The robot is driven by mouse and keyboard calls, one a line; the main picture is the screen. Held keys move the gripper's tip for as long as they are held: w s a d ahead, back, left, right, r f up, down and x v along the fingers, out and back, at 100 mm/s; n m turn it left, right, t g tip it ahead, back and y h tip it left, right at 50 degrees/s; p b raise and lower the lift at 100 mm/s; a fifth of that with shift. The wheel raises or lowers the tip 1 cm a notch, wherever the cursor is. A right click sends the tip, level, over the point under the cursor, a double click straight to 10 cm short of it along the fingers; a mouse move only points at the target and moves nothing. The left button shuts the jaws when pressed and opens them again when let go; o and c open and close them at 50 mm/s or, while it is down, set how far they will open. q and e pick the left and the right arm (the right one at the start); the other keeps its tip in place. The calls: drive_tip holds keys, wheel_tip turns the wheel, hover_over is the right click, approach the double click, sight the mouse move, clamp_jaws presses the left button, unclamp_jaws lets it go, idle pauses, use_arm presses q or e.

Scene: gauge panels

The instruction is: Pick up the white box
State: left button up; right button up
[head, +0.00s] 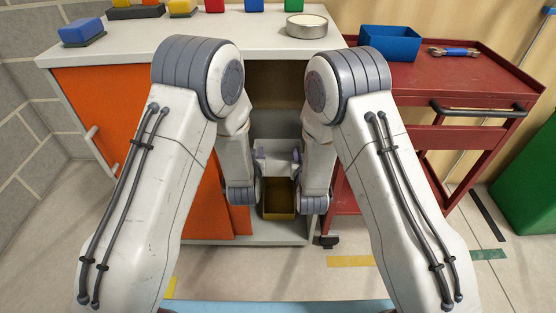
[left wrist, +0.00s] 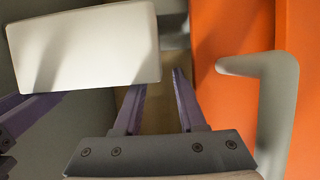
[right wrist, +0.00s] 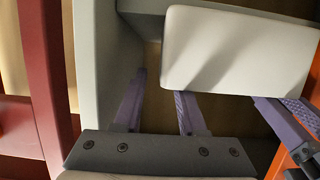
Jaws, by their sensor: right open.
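The white box (head: 277,161) is in the open compartment of the cabinet, between my two grippers in the head view. It shows large at the upper left of the left wrist view (left wrist: 85,48) and at the upper right of the right wrist view (right wrist: 235,52). My left gripper (left wrist: 158,82) is open, its purple fingers apart with nothing between them. My right gripper (right wrist: 161,85) is also open and empty. Both stand beside the box; I cannot tell whether any finger touches it. My arms hide much of the compartment in the head view.
The cabinet (head: 270,80) has an orange front (head: 95,95) with handles, one close to my left gripper. A brownish-yellow bin (head: 279,199) is low in the compartment. A tin (head: 306,27) and coloured blocks are on top. A red cart (head: 450,75) with a blue tray (head: 390,44) stands right.

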use_arm(q)
drive_tip(key=shift+x, duration=1.1)
use_arm(e)
drive_tip(key=shift+x, duration=1.1)
use_arm(q)
clamp_jaws()
use_arm(e)
clamp_jaws()
